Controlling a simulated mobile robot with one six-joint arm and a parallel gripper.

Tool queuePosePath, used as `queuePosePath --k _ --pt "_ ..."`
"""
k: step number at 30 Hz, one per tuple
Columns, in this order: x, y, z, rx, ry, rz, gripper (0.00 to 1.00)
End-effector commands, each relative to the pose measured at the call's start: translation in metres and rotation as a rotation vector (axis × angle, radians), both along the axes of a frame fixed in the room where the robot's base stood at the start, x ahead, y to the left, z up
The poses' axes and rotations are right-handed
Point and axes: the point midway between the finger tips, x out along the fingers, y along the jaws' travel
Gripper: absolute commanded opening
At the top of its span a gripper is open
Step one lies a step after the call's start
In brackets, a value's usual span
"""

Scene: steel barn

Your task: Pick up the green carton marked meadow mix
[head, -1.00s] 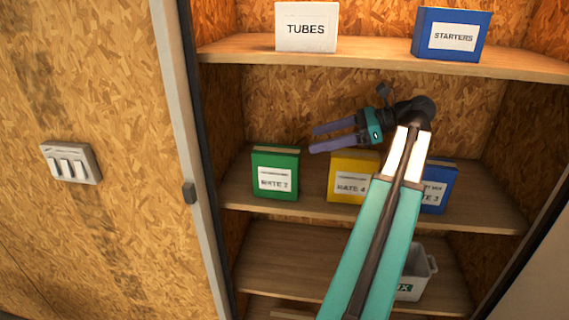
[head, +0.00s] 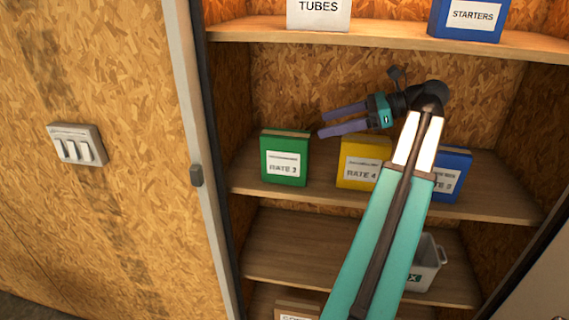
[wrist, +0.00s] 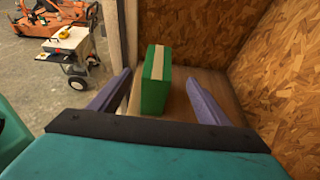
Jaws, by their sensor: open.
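A green carton (head: 285,158) stands upright on the middle shelf, at its left end.
A yellow carton (head: 362,160) and a blue carton (head: 453,176), partly behind my arm, share the middle shelf (head: 325,190). A white TUBES box (head: 319,12) and a blue STARTERS box (head: 467,17) stand above. A grey bin (head: 428,262) sits below. The cabinet's left edge (head: 203,150) is near.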

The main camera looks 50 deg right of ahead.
Motion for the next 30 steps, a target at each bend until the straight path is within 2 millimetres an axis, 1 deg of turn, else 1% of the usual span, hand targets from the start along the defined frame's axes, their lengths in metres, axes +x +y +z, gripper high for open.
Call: queuePosePath --k 1,30 --pt "0.001 0.000 -0.004 -0.001 0.000 0.000 0.70" --pt "0.016 0.010 -0.010 -0.002 -0.001 0.003 0.70"
